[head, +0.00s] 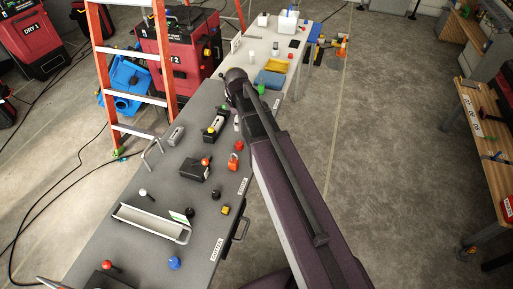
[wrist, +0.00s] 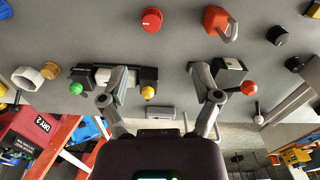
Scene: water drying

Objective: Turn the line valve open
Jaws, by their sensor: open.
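I cannot tell for sure which fitting is the line valve. On the grey bench panel (head: 150,190) sits a black-and-white fitting (head: 211,132) with a green ball (wrist: 75,88) and a yellow ball (wrist: 147,92) on levers. Beside it is a black box fitting (head: 191,172) with a red ball lever (wrist: 248,88). My gripper (wrist: 161,82) is open and empty, its two fingers spread wide. In the wrist view, the left finger overlaps the black-and-white fitting and the right finger overlaps the black box; contact is unclear. In the head view the fingers are hard to make out.
A red knob (wrist: 152,20) and a red padlock-like piece (wrist: 218,22) sit near the fittings. A tray with a handle (head: 150,221) and a blue knob (head: 174,263) are at the near end. An orange ladder (head: 104,70) and red dryers (head: 175,45) stand left; floor is open right.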

